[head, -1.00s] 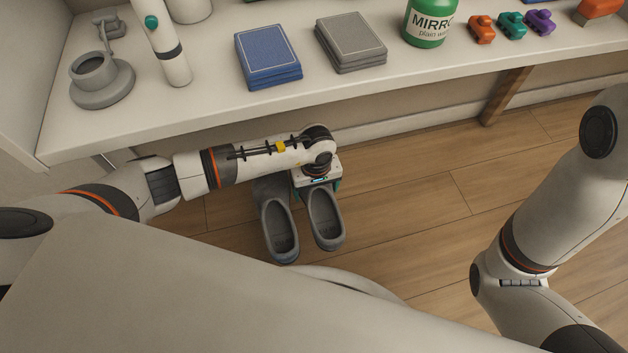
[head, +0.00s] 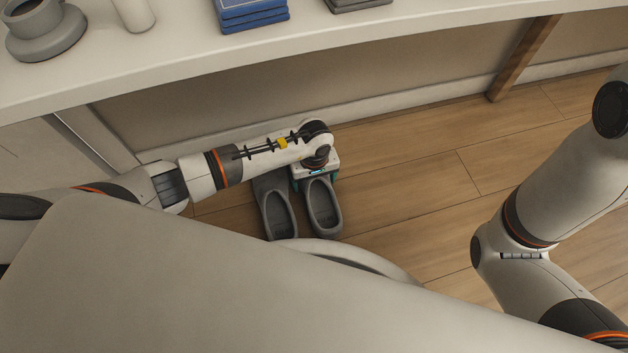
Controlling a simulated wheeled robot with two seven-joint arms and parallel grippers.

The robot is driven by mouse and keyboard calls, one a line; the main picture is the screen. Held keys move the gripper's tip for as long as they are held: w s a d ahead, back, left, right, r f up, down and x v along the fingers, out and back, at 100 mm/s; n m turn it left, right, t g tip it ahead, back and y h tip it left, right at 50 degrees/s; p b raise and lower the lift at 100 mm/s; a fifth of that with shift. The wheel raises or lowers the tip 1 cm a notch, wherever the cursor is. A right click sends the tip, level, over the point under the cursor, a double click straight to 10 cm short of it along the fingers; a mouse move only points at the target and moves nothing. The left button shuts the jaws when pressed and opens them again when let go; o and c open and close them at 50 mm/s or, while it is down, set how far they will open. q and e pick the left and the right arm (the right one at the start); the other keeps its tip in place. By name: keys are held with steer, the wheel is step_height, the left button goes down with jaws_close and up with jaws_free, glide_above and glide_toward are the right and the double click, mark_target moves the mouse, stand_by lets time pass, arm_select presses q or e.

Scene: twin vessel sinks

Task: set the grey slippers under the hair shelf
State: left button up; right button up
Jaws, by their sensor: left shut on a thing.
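The pair of grey slippers (head: 277,213) is near the middle of the head view, side by side, open heel ends toward me. My left gripper (head: 317,178) points down over the toe end of the right-hand slipper of the pair. It is shut on the slippers, its teal fingers partly showing at that toe. The toes are partly hidden by the gripper and arm. I cannot tell whether the soles touch the floor. The pale shelf (head: 200,84) runs across the top, its front edge beyond the slippers. My right gripper is out of view; only its arm shows at right.
Blue folded towels (head: 250,14) and a grey pot-like holder (head: 45,28) stand on the shelf. A wooden leg (head: 522,60) stands below it at right. The wooden floor (head: 410,190) right of the slippers is clear. My own body covers the lower left.

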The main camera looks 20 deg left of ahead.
arm_select(q)
steer(key=o, duration=1)
step_height(320, 180, up, 8)
steer(key=p, duration=0.5)
steer(key=shift+p, duration=0.3)
steer(key=shift+f, duration=0.1)
